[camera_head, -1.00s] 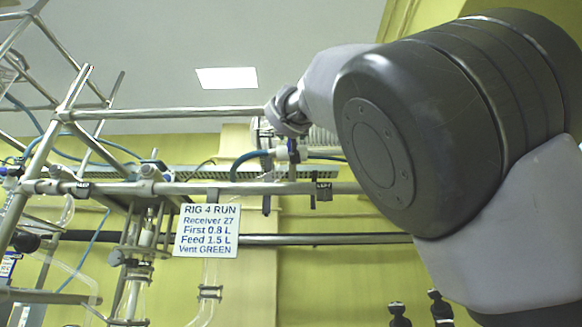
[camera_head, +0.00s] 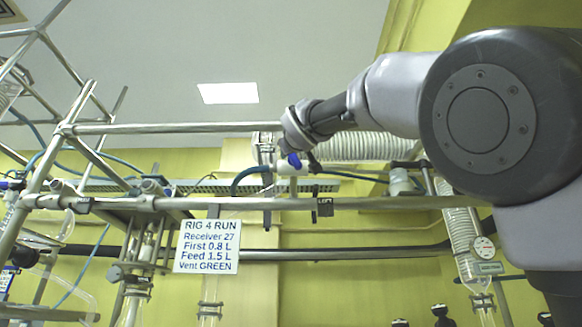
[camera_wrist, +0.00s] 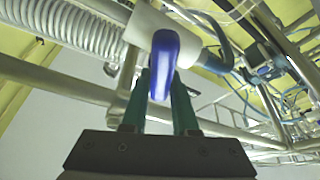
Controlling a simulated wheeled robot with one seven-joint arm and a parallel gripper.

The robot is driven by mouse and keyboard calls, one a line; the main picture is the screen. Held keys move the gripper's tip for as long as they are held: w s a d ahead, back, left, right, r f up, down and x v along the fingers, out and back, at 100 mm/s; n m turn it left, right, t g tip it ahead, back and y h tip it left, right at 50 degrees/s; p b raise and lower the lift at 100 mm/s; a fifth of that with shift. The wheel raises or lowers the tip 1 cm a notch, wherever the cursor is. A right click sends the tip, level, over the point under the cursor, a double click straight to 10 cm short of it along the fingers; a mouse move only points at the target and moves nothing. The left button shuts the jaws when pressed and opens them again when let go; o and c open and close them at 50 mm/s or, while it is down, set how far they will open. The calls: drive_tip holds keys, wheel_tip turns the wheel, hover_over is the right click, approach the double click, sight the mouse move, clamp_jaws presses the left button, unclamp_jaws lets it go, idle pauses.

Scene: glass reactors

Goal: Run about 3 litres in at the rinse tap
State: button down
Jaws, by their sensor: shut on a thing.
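In the wrist view my gripper's two green fingers (camera_wrist: 165,88) are shut on the blue handle (camera_wrist: 165,55), one on each side. The white tap body (camera_wrist: 150,25) is just beyond. A small dark tag (camera_head: 325,207) hangs below right of the tap; its lettering is too small to read surely. No liquid level is clear.
A white sign (camera_head: 207,247) reads RIG 4 RUN, Receiver 27, First 0.8 L, Feed 1.5 L, Vent GREEN. Metal rails (camera_head: 400,203) cross in front. A ribbed duct (camera_head: 370,147) runs behind the tap.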

idle(0.3)
drive_tip(key=c, duration=0.7)
unclamp_jaws()
drive_tip(key=shift+s, duration=0.1)
drive_tip(key=v, duration=1)
drive_tip(key=shift+s+d+f, duration=0.1)
drive_tip(key=shift+s+f, duration=0.1)
drive_tip(key=shift+s, duration=0.1)
